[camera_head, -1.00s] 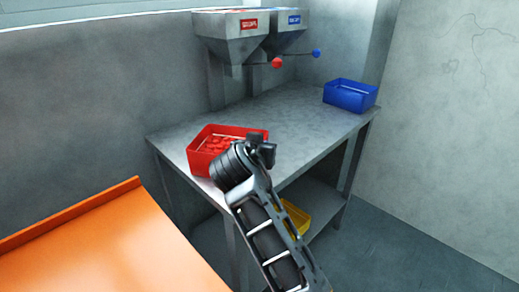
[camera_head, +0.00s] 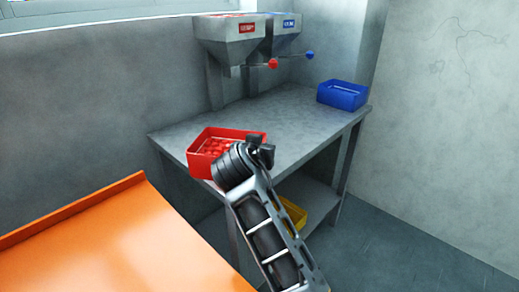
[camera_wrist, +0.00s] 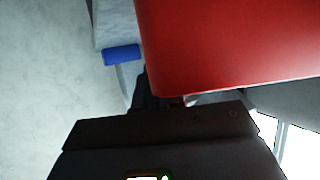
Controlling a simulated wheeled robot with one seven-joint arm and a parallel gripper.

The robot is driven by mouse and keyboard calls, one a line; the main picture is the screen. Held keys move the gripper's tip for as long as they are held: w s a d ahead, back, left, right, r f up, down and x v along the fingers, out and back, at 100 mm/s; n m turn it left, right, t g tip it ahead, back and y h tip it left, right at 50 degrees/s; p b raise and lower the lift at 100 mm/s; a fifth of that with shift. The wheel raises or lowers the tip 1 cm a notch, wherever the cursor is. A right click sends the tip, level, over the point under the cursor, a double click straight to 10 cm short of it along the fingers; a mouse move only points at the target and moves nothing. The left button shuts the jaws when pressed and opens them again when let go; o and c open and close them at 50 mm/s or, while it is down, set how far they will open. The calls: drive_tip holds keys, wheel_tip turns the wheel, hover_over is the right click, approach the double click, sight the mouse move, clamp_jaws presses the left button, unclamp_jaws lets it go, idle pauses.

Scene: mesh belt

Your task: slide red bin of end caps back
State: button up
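The red bin (camera_head: 203,166) stands upright at the near left part of the grey metal table, with red end caps (camera_head: 216,147) inside. In the wrist view its red wall (camera_wrist: 230,45) is large and close. My gripper (camera_head: 260,153) is at the bin's right end, by its near right corner. In the wrist view the dark finger area (camera_wrist: 156,98) lies just below the bin wall. The fingers are small and dark, so I cannot tell whether they touch or grip the bin. My wrist hides part of the bin's near side.
A blue bin (camera_head: 342,97) is at the far right. The tabletop (camera_head: 290,118) between is clear. A yellow bin (camera_head: 294,213) is on the lower shelf. An orange surface (camera_head: 125,235) is near left.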

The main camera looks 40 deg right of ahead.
drive_tip(key=o, duration=0.5)
drive_tip(key=shift+o, duration=0.2)
drive_tip(key=shift+a, duration=0.1)
drive_tip(key=v, duration=0.7)
drive_tip(key=shift+s+a+r+b, duration=0.15)
drive_tip(key=shift+s+a+b, duration=0.05)
drive_tip(key=shift+b, duration=0.1)
drive_tip(key=shift+s, duration=0.1)
